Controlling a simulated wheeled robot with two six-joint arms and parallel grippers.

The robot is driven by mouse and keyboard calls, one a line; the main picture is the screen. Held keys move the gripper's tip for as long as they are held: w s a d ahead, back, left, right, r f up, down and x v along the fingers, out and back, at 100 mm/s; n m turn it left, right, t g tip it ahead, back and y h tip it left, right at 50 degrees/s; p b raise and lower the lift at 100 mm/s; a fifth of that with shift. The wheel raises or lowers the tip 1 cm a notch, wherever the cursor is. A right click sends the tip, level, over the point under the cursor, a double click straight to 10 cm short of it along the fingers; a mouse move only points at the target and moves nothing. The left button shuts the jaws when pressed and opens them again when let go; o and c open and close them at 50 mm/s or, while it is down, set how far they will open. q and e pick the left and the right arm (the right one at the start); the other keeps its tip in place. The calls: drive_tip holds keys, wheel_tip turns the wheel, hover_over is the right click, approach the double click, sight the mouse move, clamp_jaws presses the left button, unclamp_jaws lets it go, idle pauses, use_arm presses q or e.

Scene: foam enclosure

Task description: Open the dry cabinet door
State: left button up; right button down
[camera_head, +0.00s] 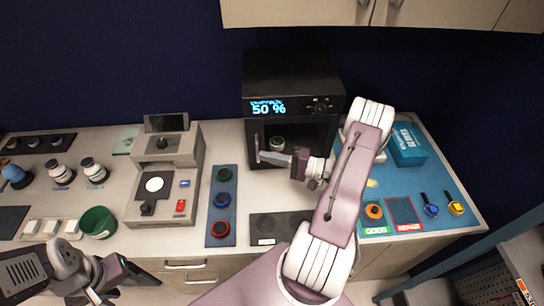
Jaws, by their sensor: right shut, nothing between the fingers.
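The dry cabinet (292,75) is a black box at the back of the counter with a lit display reading 50 %. Its dark glass door (318,133) is in front below the display, and a small jar (277,143) shows in that area. My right gripper (268,157) is shut and empty at the door's left side, by a pale upright handle (257,146). I cannot tell whether it touches the handle or whether the door is ajar. My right arm hides the cabinet's lower right. My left gripper (118,284) is low at the left, its fingers apart, empty.
A grey instrument (166,180) and a blue strip with coloured rings (222,206) stand left of the cabinet. A green cup (98,222) is near the left front. A blue mat (440,185) with a blue box (406,146) lies right. Upper cupboards (300,12) hang above.

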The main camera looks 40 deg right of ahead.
drive_tip(key=shift+s, duration=0.15)
drive_tip(key=shift+s, duration=0.1)
idle(0.4)
drive_tip(key=shift+s+a+n+g+y, duration=0.15)
drive_tip(key=shift+s+n+g+y, duration=0.15)
drive_tip(key=shift+s+y, duration=0.15)
drive_tip(key=shift+s+b, duration=0.3)
drive_tip(key=shift+b, duration=0.05)
drive_tip(key=shift+a, duration=0.1)
idle(1.0)
